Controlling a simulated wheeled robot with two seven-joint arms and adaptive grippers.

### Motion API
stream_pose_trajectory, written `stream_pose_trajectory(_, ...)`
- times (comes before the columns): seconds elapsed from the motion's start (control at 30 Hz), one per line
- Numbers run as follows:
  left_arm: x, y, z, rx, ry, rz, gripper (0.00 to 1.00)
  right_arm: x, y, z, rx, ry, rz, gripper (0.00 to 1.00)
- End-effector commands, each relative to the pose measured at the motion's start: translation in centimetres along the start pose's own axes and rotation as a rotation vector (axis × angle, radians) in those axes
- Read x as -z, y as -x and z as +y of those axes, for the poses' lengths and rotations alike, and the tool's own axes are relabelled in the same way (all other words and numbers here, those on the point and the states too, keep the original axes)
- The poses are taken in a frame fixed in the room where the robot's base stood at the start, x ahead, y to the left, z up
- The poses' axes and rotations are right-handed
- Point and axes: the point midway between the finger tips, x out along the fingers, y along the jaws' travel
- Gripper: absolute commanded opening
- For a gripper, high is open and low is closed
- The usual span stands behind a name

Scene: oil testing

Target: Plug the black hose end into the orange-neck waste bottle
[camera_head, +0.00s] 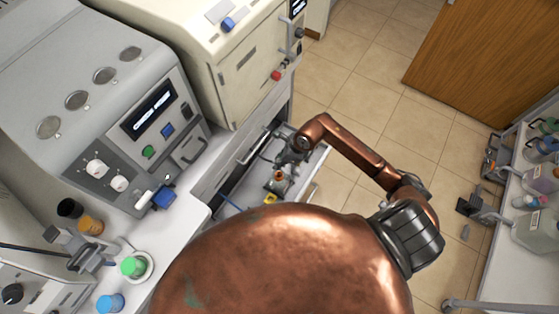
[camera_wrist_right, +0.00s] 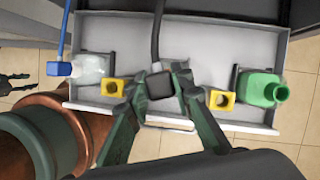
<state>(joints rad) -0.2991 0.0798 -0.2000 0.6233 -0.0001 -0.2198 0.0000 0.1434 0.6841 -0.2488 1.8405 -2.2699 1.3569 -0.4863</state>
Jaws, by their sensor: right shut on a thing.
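My right gripper (camera_head: 291,150) is over the open drawer in the head view. In the right wrist view its two dark fingers (camera_wrist_right: 161,88) are shut on the black hose end (camera_wrist_right: 161,85), a block-shaped black piece. The black hose (camera_wrist_right: 158,35) runs from it to the top edge of that view. The orange-neck waste bottle shows in the head view as a small orange neck (camera_head: 279,176), close below the gripper. In the right wrist view its orange neck is not visible. I cannot tell whether the hose end touches the bottle.
The drawer tray (camera_wrist_right: 118,27) holds a clear bottle (camera_wrist_right: 92,66) with a blue hose, yellow blocks (camera_wrist_right: 221,100) and a green bottle (camera_wrist_right: 262,88). Testing machines (camera_head: 100,95) stand left in the head view.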

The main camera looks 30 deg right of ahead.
Motion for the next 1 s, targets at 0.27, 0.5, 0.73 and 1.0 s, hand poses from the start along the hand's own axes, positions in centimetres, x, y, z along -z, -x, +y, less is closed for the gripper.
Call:
stream_pose_trajectory(0.27,-0.5,-0.9,0.0,0.0,0.0,-0.007,0.4,0.5,-1.2,0.0,0.0,-0.007,-0.001,0.0)
stream_pose_trajectory(0.5,-1.1,-2.4,0.1,-0.001,0.0,-0.017,0.4,1.3,-3.2,0.0,0.0,-0.006,0.001,0.0)
stream_pose_trajectory(0.73,-1.7,-3.7,0.2,-0.002,0.0,-0.025,0.4,2.1,-5.0,0.1,-0.001,-0.006,0.0,0.0)
stream_pose_trajectory(1.0,-1.9,-4.0,0.2,-0.003,0.0,-0.028,0.4,2.3,-5.4,0.0,0.001,-0.004,0.0,0.0)
